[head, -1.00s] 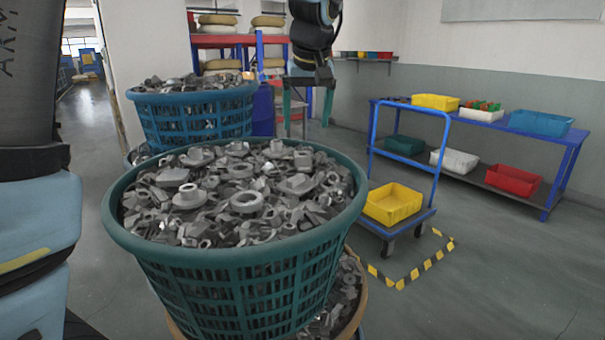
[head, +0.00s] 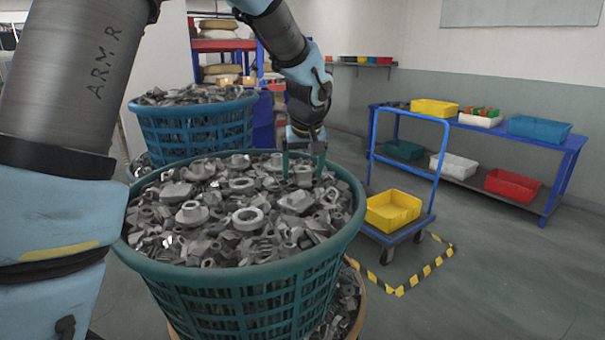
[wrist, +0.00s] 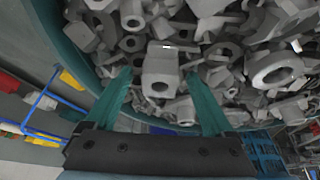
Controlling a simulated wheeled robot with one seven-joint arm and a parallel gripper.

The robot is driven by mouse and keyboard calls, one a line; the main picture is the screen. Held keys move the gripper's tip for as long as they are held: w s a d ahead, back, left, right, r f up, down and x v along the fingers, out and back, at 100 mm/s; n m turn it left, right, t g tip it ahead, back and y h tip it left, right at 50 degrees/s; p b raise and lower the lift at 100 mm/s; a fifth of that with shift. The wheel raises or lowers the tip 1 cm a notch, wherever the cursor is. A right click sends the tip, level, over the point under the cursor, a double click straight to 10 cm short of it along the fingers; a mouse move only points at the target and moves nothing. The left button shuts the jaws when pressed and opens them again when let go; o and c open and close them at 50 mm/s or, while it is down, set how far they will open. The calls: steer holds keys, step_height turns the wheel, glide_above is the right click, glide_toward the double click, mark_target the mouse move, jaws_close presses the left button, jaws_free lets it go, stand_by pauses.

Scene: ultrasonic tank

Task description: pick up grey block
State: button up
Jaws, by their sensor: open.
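A grey block (wrist: 161,72) with a boxy body lies among the metal parts, and in the wrist view it sits between and just beyond my open fingertips. In the head view the grey block (head: 302,172) shows between my fingers near the back right of the front basket. My gripper (head: 303,172) is open and points down into the pile; its two teal fingers also show in the wrist view (wrist: 161,82). I cannot tell whether a fingertip touches the parts. The front teal basket (head: 255,278) holds the heap of grey parts.
A blue basket (head: 200,132) of similar parts stands behind on the left. A cart with a yellow bin (head: 392,210) stands to the right, inside striped floor tape. A blue table (head: 540,138) with bins is farther right. The floor at the right front is clear.

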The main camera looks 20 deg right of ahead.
steer(key=shift+c, duration=0.3)
jaws_close()
stand_by(0.4)
